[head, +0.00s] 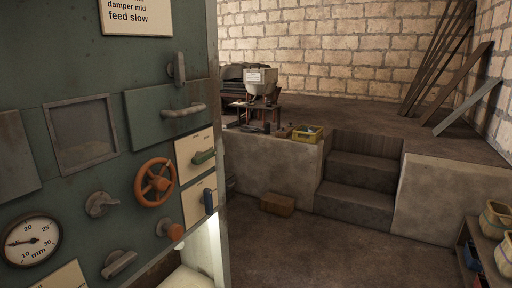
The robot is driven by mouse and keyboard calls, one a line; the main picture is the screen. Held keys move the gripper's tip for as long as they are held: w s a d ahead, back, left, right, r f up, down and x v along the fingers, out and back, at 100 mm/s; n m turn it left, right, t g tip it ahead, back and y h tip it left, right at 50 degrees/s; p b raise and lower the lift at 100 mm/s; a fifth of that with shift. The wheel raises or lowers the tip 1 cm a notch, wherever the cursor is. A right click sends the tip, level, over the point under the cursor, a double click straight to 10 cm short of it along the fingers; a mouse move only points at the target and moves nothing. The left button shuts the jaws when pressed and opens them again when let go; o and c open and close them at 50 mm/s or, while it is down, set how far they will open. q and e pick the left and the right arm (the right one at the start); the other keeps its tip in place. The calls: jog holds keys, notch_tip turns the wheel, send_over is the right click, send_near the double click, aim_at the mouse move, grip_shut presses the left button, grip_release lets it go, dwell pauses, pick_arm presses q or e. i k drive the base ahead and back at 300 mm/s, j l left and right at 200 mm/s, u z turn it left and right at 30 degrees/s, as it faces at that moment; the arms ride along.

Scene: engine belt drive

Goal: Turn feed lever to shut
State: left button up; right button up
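A green machine panel (70,105) fills the left side of the head view. Near its right edge are two cream plates, one above the other. The plates' lettering is too small to read, so I cannot tell which is the feed lever. A sign (135,14) at the top reads "damper mid" and "feed slow". Neither of my grippers is in view.
The panel also bears an orange handwheel (155,183), a dial gauge (31,241), grey knobs, an orange knob (171,229) and a bar handle (184,110). Open floor lies to the right, before stone steps (357,187). A shelf with pots (495,219) stands far right.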

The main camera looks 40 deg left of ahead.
aim_at(201, 157)
jog(key=i+l+u, duration=0.1)
jog(key=i+u, duration=0.25)
jog(key=i, duration=0.2)
jog(key=i+l+u, duration=0.35)
jog(key=i, duration=0.2)
jog(key=j, duration=0.1)
